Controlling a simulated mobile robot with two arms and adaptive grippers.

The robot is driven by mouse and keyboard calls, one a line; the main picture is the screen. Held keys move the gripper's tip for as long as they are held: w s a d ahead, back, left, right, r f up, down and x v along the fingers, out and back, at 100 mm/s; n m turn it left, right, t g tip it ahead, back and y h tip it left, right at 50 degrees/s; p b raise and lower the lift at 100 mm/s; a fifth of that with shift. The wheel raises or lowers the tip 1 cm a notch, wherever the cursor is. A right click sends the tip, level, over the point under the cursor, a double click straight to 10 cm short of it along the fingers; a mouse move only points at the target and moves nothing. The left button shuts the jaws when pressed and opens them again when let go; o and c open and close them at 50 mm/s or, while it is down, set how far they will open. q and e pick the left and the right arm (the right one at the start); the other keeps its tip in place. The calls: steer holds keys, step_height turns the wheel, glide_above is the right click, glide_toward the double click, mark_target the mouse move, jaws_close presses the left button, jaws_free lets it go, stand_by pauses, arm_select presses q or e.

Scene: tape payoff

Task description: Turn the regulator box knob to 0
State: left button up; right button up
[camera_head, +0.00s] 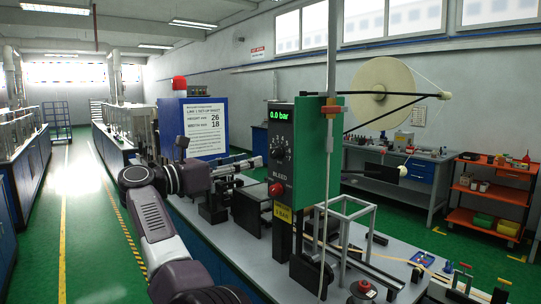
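The regulator box (319,150) is a green case with a black front panel, standing on a dark post above the bench. Its green display (280,115) reads 0.0 bar. The dark round knob (279,153) sits on the panel below the display, with small markings around it. The word BLEED and a red button (275,189) are lower down.
A yellow label (283,212) is below the red button. A large cream tape reel (383,92) hangs behind the box. A blue sign board (205,127) with a red lamp stands at the back left. The grey bench (375,272) carries frames and small parts.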

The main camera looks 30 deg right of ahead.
mark_target(272, 154)
steer(key=shift+m, duration=0.4)
steer(key=d, duration=0.2)
steer(key=d+p, duration=0.1)
steer(key=d, duration=0.2)
steer(key=d+p, duration=0.1)
steer(key=d, duration=0.1)
steer(key=shift+s+d+r, duration=0.1)
steer(key=shift+d+r, duration=0.25)
steer(key=shift+r, duration=0.05)
steer(key=shift+a+g, duration=0.1)
steer(key=shift+g, duration=0.3)
jaws_close()
